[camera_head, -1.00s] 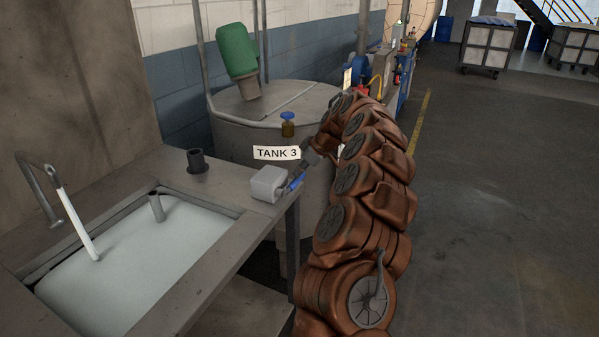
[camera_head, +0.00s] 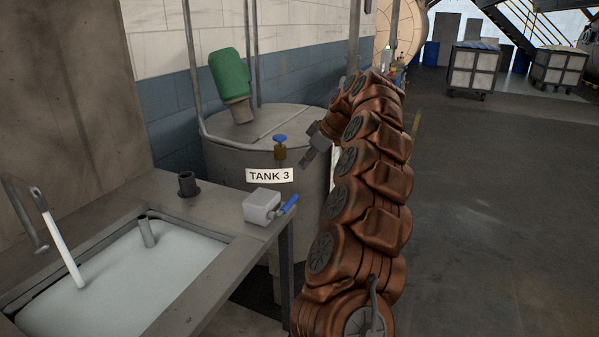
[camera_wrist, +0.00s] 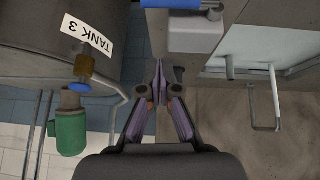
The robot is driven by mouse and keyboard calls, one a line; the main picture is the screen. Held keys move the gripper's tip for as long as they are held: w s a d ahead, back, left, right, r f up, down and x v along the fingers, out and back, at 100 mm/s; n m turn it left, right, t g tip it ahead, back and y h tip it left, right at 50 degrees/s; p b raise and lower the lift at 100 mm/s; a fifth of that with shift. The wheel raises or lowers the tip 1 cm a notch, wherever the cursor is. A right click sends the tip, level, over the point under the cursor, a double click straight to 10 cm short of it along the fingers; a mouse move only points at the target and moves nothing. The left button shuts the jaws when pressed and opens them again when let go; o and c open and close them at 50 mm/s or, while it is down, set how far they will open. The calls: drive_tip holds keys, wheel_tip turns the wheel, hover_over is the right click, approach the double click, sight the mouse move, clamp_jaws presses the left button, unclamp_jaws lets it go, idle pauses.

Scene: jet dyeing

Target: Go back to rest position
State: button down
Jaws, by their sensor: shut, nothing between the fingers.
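My gripper (camera_wrist: 159,80) is shut and empty in the wrist view, its fingertips together. My arm arches up on the right and bends over toward the tank. A grey box with a blue handle (camera_head: 263,205) sits on the sink counter's corner, below and apart from my gripper. It also shows at the top of the wrist view (camera_wrist: 195,33).
A brass valve with a blue knob (camera_head: 280,146) is on the tank's front. A green motor (camera_head: 230,75) stands on its lid. The sink (camera_head: 120,280) is at lower left, with a dark cup (camera_head: 187,184) behind it. Open floor (camera_head: 490,220) lies right.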

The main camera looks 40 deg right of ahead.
drive_tip(key=s+a+r+g+y+p, duration=0.1)
drive_tip(key=s+a+r, duration=0.1)
drive_tip(key=a, duration=0.6)
drive_tip(key=s+a+r+g+y+p, duration=0.1)
drive_tip(key=s+a+r, duration=0.15)
drive_tip(key=a, duration=0.65)
drive_tip(key=s+a+g, duration=0.2)
drive_tip(key=s+a, duration=0.7)
drive_tip(key=a, duration=0.3)
drive_tip(key=s+a+f+m+g+h+p, duration=0.1)
drive_tip(key=s+f, duration=0.5)
drive_tip(key=s, duration=0.9)
drive_tip(key=s+a+f+m+g+h+p, duration=0.1)
drive_tip(key=s+f+m, duration=0.4)
drive_tip(key=s, duration=1)
drive_tip(key=g+h+p, duration=0.1)
drive_tip(key=g+h, duration=0.1)
drive_tip(key=shift+s+f+h+p, duration=0.3)
drive_tip(key=shift+f+h, duration=0.1)
